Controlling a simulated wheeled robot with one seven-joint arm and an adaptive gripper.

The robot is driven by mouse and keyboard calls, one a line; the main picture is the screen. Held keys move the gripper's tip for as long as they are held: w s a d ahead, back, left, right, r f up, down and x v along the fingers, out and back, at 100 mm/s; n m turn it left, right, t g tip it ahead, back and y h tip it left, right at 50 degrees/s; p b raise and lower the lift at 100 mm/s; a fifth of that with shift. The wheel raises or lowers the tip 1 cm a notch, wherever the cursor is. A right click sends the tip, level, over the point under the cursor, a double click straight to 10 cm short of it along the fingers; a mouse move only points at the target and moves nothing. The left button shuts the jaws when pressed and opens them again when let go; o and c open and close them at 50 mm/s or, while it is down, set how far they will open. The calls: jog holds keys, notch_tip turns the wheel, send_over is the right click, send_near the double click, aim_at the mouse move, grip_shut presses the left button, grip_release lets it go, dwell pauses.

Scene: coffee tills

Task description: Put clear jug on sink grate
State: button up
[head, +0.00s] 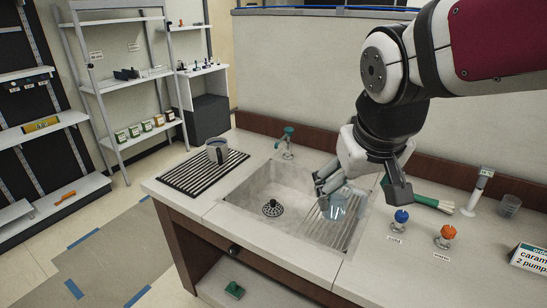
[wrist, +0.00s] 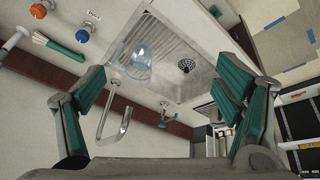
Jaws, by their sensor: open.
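The clear jug (head: 341,208) is see-through and faintly blue. It appears to stand on the ribbed sink grate (head: 325,232) in the right part of the sink. In the wrist view the jug (wrist: 138,63) shows over the ribs of the grate (wrist: 160,32). My gripper (head: 362,190) is open above and beside the jug, with its fingers wide apart. In the wrist view my gripper (wrist: 160,85) has nothing held between its teal-padded fingers. The jug lies beyond the fingertips, and its far side in the head view is partly covered by my gripper.
A dark mug (head: 217,151) stands on a black ribbed mat (head: 203,173) left of the sink. A tap (head: 288,143) rises behind the basin.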

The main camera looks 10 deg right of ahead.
jog(key=s+a+n+y, duration=0.1)
jog(key=s+a, duration=0.2)
jog(key=s, duration=0.6)
jog(key=shift+s+a+y, duration=0.2)
jog(key=shift+a+y, duration=0.2)
dwell(0.4)
